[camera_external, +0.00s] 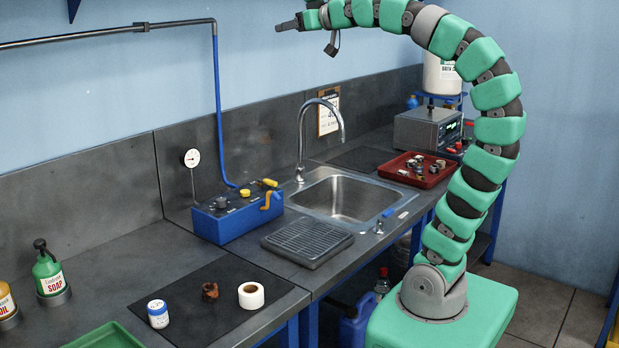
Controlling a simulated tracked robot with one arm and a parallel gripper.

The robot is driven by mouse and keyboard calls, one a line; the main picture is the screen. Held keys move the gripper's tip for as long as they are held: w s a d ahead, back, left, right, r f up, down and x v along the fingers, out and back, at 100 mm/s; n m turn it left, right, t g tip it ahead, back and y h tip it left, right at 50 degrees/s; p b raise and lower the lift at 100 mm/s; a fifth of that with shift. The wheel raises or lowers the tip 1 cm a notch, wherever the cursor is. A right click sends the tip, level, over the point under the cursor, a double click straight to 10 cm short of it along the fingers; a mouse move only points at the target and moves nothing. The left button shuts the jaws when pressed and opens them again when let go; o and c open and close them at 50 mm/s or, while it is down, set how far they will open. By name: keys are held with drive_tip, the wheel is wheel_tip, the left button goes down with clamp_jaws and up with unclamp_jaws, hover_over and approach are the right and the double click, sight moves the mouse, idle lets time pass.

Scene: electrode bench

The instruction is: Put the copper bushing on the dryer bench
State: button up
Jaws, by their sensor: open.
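A small copper-brown piece (209,291), which looks like the copper bushing, stands on a dark mat (190,325) on the left bench (120,274). It sits between a white jar with a blue lid (158,314) and a white tape roll (251,296). No label shows which surface is the dryer bench. My gripper (284,26) is high at the top of the view, above the sink area and far from the copper piece. It is open, with nothing visible in it.
A blue box with knobs (238,215) and a drain rack (307,242) stand between the mat and the sink (345,196) with its tall faucet (301,130). A red tray (408,178) holds several small parts. A soap bottle (48,273) and green tray (105,338) are left.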

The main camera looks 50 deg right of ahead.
drive_tip(key=shift+a+f, duration=0.1)
idle(0.3)
drive_tip(key=w+a+f+n+g+y, duration=0.2)
drive_tip(key=w+a+f+n+g, duration=0.3)
drive_tip(key=a+f, duration=0.4)
drive_tip(key=n+g+h, duration=0.2)
drive_tip(key=n+g, duration=0.8)
hover_over(210, 286)
wheel_tip(210, 286, down, 35)
wheel_tip(210, 286, down, 8)
drive_tip(key=shift+w+f+b, duration=0.1)
drive_tip(key=shift+w+b, duration=0.05)
drive_tip(key=shift+b, duration=0.3)
drive_tip(key=shift+s+f, duration=0.2)
drive_tip(key=shift+f, duration=2.45)
clamp_jaws()
drive_tip(key=shift+r, duration=0.1)
